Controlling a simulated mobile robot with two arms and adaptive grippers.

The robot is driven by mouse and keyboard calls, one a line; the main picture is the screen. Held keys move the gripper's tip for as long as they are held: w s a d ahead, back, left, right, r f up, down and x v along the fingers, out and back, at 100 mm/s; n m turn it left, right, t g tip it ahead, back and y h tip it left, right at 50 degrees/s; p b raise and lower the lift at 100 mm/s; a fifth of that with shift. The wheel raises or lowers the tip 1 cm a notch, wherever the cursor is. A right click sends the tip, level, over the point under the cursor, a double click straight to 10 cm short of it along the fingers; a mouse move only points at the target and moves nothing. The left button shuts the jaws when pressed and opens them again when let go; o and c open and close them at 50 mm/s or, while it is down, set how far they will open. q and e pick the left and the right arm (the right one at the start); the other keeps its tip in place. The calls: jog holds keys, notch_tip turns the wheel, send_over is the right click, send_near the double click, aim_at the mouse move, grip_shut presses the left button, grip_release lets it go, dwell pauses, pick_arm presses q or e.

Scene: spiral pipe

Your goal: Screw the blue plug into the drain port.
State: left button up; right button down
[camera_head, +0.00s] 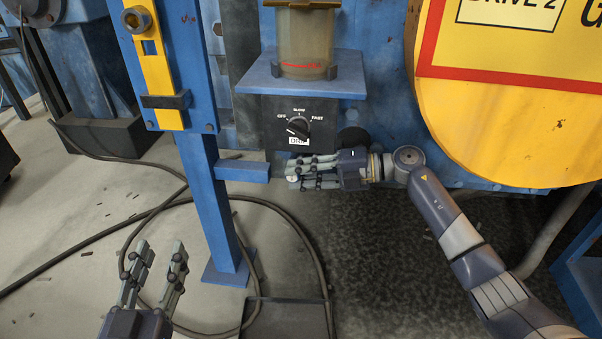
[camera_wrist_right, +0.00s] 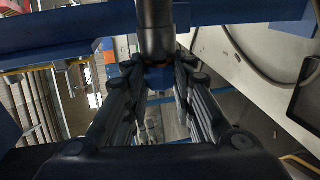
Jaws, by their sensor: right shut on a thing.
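The blue plug (camera_wrist_right: 159,77) shows in the right wrist view as a blue block between the fingers of my right gripper (camera_wrist_right: 157,72). A dark cylindrical pipe end (camera_wrist_right: 157,28), which looks like the drain port, lines up with the plug and seems to meet it. I cannot tell whether the threads are engaged. In the head view my right gripper (camera_head: 298,172) is below the black dial box, its fingers pointing left; plug and port are hidden there. My left gripper (camera_head: 160,252) is open and empty at the lower left, away from the plug.
A black speed-dial box (camera_head: 290,125) hangs under a blue shelf (camera_head: 262,82) bearing a glass cup (camera_head: 304,45). A blue post (camera_head: 208,190) with a side bracket stands left of my right gripper. A yellow round cover (camera_head: 510,120) is at right. Cables (camera_head: 150,212) cross the floor.

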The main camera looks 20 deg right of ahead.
pick_arm(q)
jog(key=shift+s+a+f+g+y, duration=0.15)
jog(key=shift+f+g+y, duration=0.15)
jog(key=shift+f+g, duration=0.6)
dwell(1.8)
jog(key=shift+f+t, duration=0.15)
jog(key=shift+t, duration=0.15)
dwell(0.5)
jog(key=shift+f+p, duration=0.1)
jog(key=shift+p, duration=0.2)
jog(key=shift+f, duration=0.25)
jog(key=shift+s+a+f, duration=0.1)
jog(key=shift+s+f, duration=0.05)
jog(key=shift+f, duration=0.2)
jog(key=shift+a+f+g, duration=0.1)
jog(key=shift+f+g, duration=0.15)
jog(key=shift+g, duration=0.25)
dwell(1.3)
